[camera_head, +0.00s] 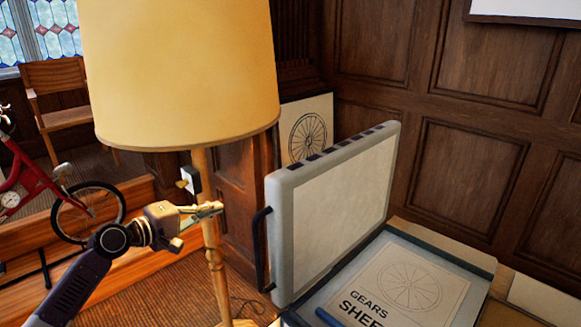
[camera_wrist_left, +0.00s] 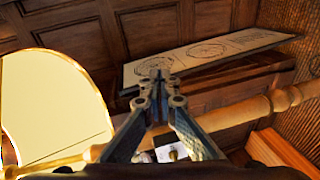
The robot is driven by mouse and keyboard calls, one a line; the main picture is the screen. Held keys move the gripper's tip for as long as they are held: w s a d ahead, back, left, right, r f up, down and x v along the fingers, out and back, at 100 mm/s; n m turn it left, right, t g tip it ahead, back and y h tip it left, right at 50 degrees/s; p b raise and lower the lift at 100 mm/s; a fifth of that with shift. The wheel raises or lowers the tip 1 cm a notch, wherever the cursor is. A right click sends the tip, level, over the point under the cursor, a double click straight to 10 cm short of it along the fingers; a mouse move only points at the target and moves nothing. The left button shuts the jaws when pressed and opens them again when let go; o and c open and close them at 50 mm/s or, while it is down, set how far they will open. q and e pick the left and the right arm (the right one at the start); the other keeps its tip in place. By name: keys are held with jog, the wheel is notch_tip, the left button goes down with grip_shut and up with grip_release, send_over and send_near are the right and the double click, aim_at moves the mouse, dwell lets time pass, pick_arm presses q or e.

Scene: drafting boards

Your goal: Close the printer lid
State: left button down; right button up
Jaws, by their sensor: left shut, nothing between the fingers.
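The printer lid (camera_head: 338,205) stands raised and steeply tilted over the printer, its pale inner panel facing right. A dark handle (camera_head: 259,250) is on the lid's left edge. The printer bed (camera_head: 478,262) lies open below, with a sheet (camera_head: 400,285) marked with a wheel drawing and "GEARS" lettering on it. My left gripper (camera_head: 218,208) is shut and empty, left of the lid and apart from it, by the lamp post. The left wrist view shows its closed fingers (camera_wrist_left: 158,80), with no lid visible there. My right gripper is in neither view.
A floor lamp with a large yellow shade (camera_head: 180,70) and wooden post (camera_head: 213,262) stands close to my left gripper. A red bicycle (camera_head: 50,195) and a wooden chair (camera_head: 58,95) are at the left. A framed wheel drawing (camera_head: 307,128) leans behind the lid.

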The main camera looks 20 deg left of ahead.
pick_arm(q)
jog(key=s+d+r+m+h+b, duration=0.1)
jog(key=s+d+r+h, duration=0.2)
jog(key=d+r, duration=0.45)
jog(key=s+d+r+m+h, duration=0.25)
jog(key=d+r+h, duration=0.2)
jog(key=r, duration=0.65)
jog(key=w+d+y+p, duration=0.1)
jog(key=w+d+p, duration=0.5)
jog(key=d, duration=0.3)
jog(key=shift+d+f+n+p, duration=0.35)
jog(key=shift+n+p, duration=0.1)
jog(key=shift+p, duration=0.15)
jog(key=shift+w, duration=0.1)
